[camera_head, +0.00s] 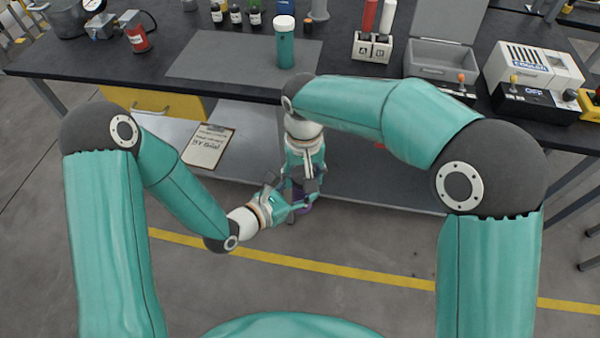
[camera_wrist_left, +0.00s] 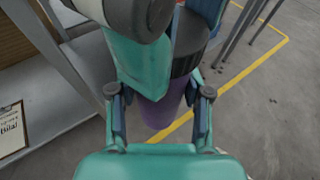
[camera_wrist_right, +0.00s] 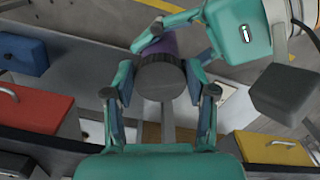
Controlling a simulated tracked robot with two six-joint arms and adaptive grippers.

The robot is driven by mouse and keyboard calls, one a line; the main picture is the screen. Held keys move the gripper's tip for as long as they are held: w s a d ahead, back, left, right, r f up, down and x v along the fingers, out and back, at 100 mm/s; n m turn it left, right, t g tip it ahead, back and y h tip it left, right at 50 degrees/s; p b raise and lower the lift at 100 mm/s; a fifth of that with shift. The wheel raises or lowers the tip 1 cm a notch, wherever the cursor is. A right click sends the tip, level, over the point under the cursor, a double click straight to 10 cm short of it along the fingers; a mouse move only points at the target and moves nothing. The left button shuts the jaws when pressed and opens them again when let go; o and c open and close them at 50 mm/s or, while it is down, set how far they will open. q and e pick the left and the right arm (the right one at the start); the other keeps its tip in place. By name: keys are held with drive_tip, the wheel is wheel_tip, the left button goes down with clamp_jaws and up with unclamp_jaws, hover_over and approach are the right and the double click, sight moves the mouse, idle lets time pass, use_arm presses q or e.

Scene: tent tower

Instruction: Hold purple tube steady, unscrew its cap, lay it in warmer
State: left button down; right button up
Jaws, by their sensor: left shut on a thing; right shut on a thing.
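The purple tube (camera_wrist_left: 160,112) is held in the air in front of the bench, and only a little purple shows in the head view (camera_head: 306,203). My left gripper (camera_head: 298,204) is shut on its body from the side. The dark ridged cap (camera_wrist_right: 161,80) is on the tube's upper end and also shows in the left wrist view (camera_wrist_left: 188,62). My right gripper (camera_head: 302,182) reaches down from above and is shut on the cap. A grey box with a raised lid (camera_head: 440,66) stands on the bench at right; I cannot tell if it is the warmer.
A teal bottle with a white lid (camera_head: 285,48) stands on a grey mat (camera_head: 215,58). A white rack marked A and B (camera_head: 372,47) holds red and white tubes. A white machine (camera_head: 530,65) stands far right. A clipboard (camera_head: 207,146) lies on the lower shelf.

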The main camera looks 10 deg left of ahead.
drive_tip(key=n, duration=0.4)
drive_tip(key=shift+w+n, duration=0.1)
drive_tip(key=shift+n, duration=0.2)
drive_tip(key=n, duration=0.4)
drive_tip(key=shift+w+d, duration=0.1)
drive_tip(key=n, duration=0.4)
drive_tip(key=shift+w+d+n, duration=0.1)
drive_tip(key=shift+n, duration=0.2)
drive_tip(key=n, duration=0.4)
drive_tip(key=shift+w+r, duration=0.1)
drive_tip(key=shift+w, duration=0.05)
drive_tip(key=n, duration=0.6)
drive_tip(key=shift+w, duration=0.3)
drive_tip(key=n, duration=0.4)
drive_tip(key=shift+w+n, duration=0.15)
drive_tip(key=shift+n, duration=0.25)
drive_tip(key=n, duration=0.3)
drive_tip(key=shift+w+a+n, duration=0.15)
drive_tip(key=shift+a+n, duration=0.05)
drive_tip(key=shift+n, duration=0.2)
drive_tip(key=shift+d+r, duration=0.1)
